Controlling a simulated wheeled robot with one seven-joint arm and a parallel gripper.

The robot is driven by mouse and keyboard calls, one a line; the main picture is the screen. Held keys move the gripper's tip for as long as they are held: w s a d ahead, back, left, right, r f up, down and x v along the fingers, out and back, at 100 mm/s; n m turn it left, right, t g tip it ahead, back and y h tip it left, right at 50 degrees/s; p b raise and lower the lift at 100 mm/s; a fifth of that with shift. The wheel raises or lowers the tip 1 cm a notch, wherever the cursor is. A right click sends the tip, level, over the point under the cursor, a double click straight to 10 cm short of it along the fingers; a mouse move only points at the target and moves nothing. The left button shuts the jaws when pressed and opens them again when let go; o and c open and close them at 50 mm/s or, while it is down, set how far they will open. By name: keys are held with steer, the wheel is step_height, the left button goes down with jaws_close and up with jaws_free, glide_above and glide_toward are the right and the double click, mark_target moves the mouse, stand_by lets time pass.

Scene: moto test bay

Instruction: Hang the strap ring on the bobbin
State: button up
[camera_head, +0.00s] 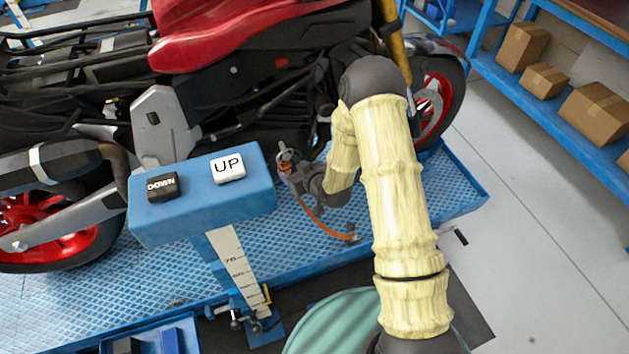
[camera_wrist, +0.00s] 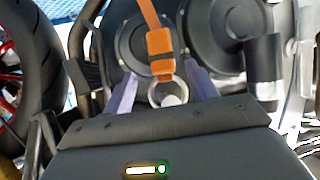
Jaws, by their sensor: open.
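The orange strap (camera_wrist: 150,12) comes down from the top of the wrist view to an orange buckle piece (camera_wrist: 160,43). Below that, the metal strap ring (camera_wrist: 153,91) sits around or against a pale round end, perhaps the bobbin (camera_wrist: 172,100); I cannot tell which. My gripper (camera_wrist: 161,72) is open, with one finger on each side of the ring and a gap on both sides. In the head view my gripper (camera_head: 287,160) is beside the motorcycle, and the orange strap (camera_head: 322,226) runs from there down to the lift platform.
The red and black motorcycle (camera_head: 225,40) stands on the blue lift platform (camera_head: 455,192). A blue control box (camera_head: 200,212) with UP and DOWN buttons stands left of my arm. Blue shelves (camera_head: 510,80) with cardboard boxes (camera_head: 595,110) are at the right, with clear floor before them.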

steer(key=v, duration=1.2)
steer(key=shift+w, duration=0.1)
steer(key=s+d+r+m+g+h, duration=0.35)
steer(key=s+d+r, duration=0.2)
steer(key=s, duration=0.25)
steer(key=s+d+r+m+g+h, duration=0.3)
steer(key=s+d+r+g, duration=0.15)
steer(key=s+r, duration=0.2)
steer(key=w+p+v, duration=0.2)
steer(key=p+v, duration=0.9)
steer(key=shift+s+d+r+p, duration=0.2)
steer(key=shift+s+r+p, duration=0.1)
steer(key=shift+r, duration=0.15)
